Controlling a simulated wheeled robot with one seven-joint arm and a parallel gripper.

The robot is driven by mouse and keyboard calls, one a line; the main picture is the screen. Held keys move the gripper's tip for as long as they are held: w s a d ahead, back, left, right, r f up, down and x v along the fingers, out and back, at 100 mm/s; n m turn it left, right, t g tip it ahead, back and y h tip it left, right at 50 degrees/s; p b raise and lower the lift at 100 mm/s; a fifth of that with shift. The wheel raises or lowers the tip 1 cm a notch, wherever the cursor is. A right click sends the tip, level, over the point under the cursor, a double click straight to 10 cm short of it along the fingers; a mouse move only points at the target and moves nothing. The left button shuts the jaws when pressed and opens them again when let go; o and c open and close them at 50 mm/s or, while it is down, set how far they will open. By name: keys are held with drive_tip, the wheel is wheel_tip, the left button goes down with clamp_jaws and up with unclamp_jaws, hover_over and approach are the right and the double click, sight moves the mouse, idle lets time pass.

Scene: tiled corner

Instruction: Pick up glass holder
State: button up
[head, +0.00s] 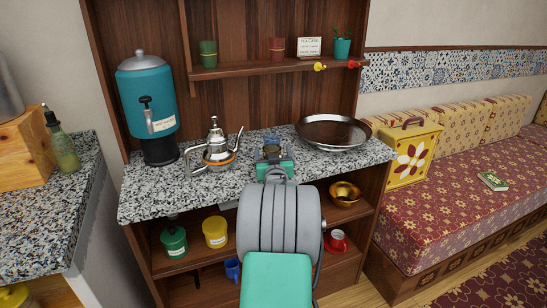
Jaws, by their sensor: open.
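A small item with a dark, metallic-looking body and a bluish top, likely the glass holder (271,150), stands on the speckled granite counter (240,198) near its back middle. My gripper (272,158), with green parts, is open and right at this item in the picture. Its lower part is hidden by the gripper and my arm. I cannot tell whether the fingers touch it or are around it.
A silver teapot (217,147) stands left of the gripper, and a teal dispenser (147,95) is farther left. A wide dark pan (333,131) lies to the right. A shelf (240,69) with cups hangs above. A yellow box (411,155) sits on the bench.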

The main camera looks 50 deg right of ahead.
drive_tip(key=shift+w+d, duration=0.1)
drive_tip(key=shift+w, duration=0.05)
drive_tip(key=shift+c, duration=0.2)
drive_tip(key=shift+r, duration=0.1)
drive_tip(key=c, duration=1.5)
